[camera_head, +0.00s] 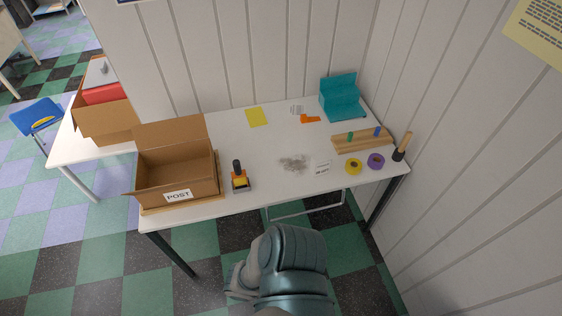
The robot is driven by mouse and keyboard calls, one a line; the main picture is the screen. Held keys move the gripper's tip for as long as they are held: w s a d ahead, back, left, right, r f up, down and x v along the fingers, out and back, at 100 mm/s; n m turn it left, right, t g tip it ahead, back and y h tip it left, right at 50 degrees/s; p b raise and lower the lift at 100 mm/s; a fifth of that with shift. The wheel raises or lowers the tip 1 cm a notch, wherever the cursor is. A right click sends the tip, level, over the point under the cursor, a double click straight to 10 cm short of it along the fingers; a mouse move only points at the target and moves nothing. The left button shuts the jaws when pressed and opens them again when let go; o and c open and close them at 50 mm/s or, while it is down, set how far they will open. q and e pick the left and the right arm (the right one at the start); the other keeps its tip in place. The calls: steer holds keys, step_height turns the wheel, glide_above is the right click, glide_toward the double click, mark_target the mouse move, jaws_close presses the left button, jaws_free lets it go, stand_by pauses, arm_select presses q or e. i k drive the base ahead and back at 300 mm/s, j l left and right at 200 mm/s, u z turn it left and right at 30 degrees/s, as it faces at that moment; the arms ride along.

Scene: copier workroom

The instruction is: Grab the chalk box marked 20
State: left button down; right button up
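I cannot make out a chalk box marked 20 anywhere in the head view. A small white card (322,167) with dark marks too small to read lies near the front of the white table (265,181). A teal stepped holder (339,97) stands at the back right of the table, with no readable number on it. Neither of my grippers can be made out. Only teal and grey parts of my own body show at the bottom middle, in front of the table.
An open cardboard box marked POST (178,195) stands front left, beside a black and yellow stamp (239,177). Yellow tape (354,167), purple tape (376,161) and a wooden peg rack (363,141) are at the right. Walls close off the back and right.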

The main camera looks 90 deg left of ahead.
mark_target(321, 163)
steer(key=u, duration=2.55)
